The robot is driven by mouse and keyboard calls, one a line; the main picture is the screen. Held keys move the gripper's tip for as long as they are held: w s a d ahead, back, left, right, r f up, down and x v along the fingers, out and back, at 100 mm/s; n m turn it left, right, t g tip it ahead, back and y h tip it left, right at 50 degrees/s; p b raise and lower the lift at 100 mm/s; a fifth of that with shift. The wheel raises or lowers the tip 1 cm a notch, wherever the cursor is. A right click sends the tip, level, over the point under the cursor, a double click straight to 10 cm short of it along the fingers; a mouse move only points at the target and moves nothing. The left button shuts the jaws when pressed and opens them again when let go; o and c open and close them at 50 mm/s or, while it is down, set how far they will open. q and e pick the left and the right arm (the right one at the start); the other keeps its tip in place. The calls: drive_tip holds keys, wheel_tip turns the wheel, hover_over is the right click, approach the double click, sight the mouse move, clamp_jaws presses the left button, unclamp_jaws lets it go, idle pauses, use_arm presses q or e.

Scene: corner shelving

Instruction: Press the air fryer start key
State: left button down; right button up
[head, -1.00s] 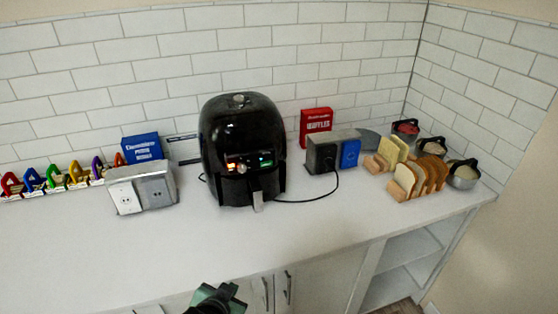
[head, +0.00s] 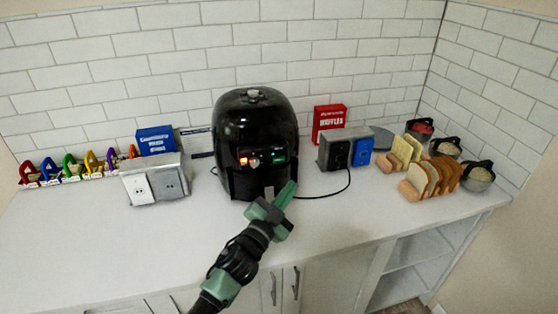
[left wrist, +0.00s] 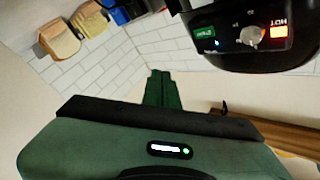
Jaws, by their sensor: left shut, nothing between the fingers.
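The black air fryer (head: 255,115) stands upright on the counter against the tiled wall. Its front panel has an orange-red lit patch at the left, a round knob (head: 254,161) in the middle and a green lit key (head: 279,157) at the right. The fingers (left wrist: 162,78) appear apart from the panel. My right gripper is out of view.
Left are a blue box (head: 156,140) and another outlet block (head: 155,183). The front counter is mostly clear.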

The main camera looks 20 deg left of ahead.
use_arm(q)
drive_tip(key=b, duration=0.2)
approach(286, 157)
drive_tip(key=w+d, duration=0.3)
drive_tip(key=shift+w+a+r, duration=0.35)
drive_tip(key=shift+w+a, duration=0.15)
drive_tip(key=shift+a, duration=0.1)
idle(1.8)
drive_tip(key=shift+w+a, duration=0.2)
drive_tip(key=shift+w, duration=0.15)
drive_tip(key=shift+w+a, duration=0.2)
drive_tip(key=shift+w, duration=0.05)
idle(0.6)
drive_tip(key=shift+s+d, duration=0.1)
drive_tip(key=shift+s, duration=0.05)
drive_tip(key=shift+s+d, duration=0.3)
drive_tip(key=shift+s, duration=0.2)
drive_tip(key=shift+p, duration=0.3)
